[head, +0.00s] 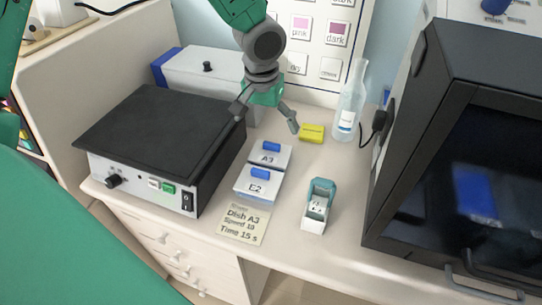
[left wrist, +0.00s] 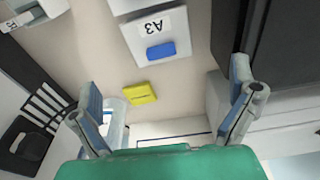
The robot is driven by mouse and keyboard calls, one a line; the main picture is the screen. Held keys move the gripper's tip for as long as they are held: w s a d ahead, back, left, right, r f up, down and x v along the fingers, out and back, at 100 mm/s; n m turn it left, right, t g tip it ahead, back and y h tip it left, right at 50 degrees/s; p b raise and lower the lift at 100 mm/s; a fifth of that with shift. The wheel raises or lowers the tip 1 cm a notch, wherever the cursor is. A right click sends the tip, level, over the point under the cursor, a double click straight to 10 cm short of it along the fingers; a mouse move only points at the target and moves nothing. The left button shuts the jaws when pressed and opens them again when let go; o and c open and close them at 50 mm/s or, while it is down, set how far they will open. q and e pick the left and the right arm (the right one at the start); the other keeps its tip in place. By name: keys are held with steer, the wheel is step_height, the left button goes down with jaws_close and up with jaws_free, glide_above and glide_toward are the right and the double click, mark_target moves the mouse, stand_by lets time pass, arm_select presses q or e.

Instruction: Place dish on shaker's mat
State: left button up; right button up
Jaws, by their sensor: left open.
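Dish A3 (head: 269,158) is a white square dish with a blue handle, on the table just behind dish C2 (head: 258,184). Dish A3 (left wrist: 144,33) also shows at the top of the left wrist view. The shaker (head: 145,185) is a grey box at the left with a black mat (head: 150,128) on top; the mat is bare. My left gripper (head: 266,119) is open and empty, above and behind dish A3. In the left wrist view its two fingers (left wrist: 167,105) are spread wide. My right gripper is not in view.
A note (head: 243,224) reading Dish A3 lies in front of the dishes. A teal-and-white holder (head: 318,204), yellow block (head: 312,133) and bottle (head: 349,105) are to the right. A white box (head: 205,75) stands behind the shaker. A black cabinet (head: 440,140) fills the right.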

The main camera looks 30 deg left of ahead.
mark_target(271, 153)
arm_select(q)
steer(key=f, duration=0.5)
steer(key=w+f, duration=0.1)
steer(key=f, duration=0.2)
steer(key=shift+a+f, duration=0.2)
steer(key=shift+f, duration=0.05)
steer(key=f, duration=0.2)
steer(key=w+f+p, duration=0.1)
steer(key=f, duration=0.2)
steer(key=shift+d, duration=0.1)
steer(key=shift+c, duration=0.5)
steer(key=shift+r, duration=0.1)
steer(key=c, duration=1)
